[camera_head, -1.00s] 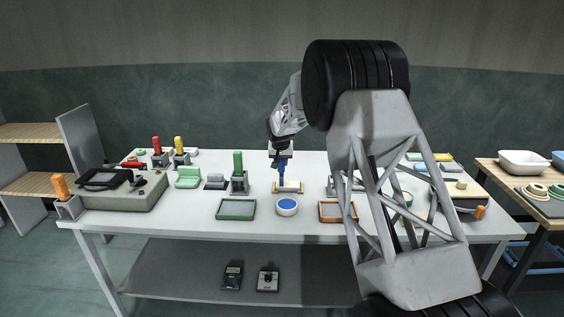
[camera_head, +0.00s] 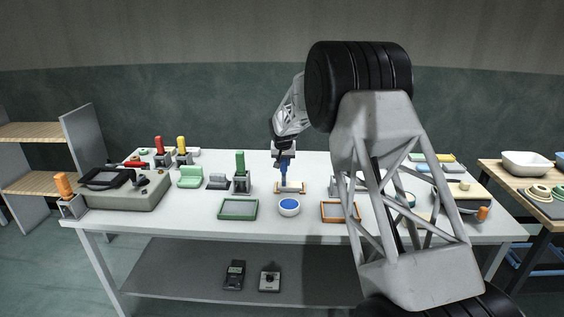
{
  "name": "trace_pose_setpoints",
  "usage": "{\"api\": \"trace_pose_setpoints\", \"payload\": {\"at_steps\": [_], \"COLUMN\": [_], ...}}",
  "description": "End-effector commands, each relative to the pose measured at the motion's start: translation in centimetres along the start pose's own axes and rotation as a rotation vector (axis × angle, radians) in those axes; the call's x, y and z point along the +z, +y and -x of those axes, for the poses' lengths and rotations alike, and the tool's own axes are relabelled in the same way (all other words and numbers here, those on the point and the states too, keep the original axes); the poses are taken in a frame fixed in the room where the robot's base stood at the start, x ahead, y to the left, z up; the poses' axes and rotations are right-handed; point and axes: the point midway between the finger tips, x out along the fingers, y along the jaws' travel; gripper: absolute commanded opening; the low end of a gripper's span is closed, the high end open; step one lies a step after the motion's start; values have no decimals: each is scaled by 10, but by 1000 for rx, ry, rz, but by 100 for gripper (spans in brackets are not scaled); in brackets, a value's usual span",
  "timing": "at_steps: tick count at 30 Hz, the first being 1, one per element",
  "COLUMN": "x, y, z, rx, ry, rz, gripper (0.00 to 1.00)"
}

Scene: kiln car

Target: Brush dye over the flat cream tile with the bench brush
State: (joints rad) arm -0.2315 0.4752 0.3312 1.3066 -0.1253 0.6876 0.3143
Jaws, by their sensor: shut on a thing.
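My gripper (camera_head: 284,156) is in the middle of the table, small and partly dark in this view. It is shut on a blue-handled brush (camera_head: 285,168), which points down. The lower end of the brush is over a tan-edged board (camera_head: 303,188) with a pale flat piece on it, perhaps the cream tile. I cannot tell whether the bristles touch it. A round white dish with blue in it (camera_head: 289,206) stands just in front of the board.
A green-framed tray (camera_head: 222,216) and an orange-framed tray (camera_head: 325,218) flank the dish. A green-handled tool (camera_head: 240,161) stands upright to the left. Red (camera_head: 158,144) and yellow (camera_head: 181,144) handles stand farther back. My arm hides part of the table's right side.

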Motion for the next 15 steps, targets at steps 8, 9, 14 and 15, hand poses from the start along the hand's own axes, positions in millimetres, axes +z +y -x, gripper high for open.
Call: {"api": "trace_pose_setpoints", "payload": {"at_steps": [8, 9, 14, 15], "x": [0, 0, -1, -2], "y": [2, 2, 9, 10], "z": [0, -1, -1, -1], "rx": [1, 1, 1, 1], "ry": [-1, -1, -1, -1], "rz": [0, 0, -1, -1], "gripper": [0, 0, 0, 0]}}
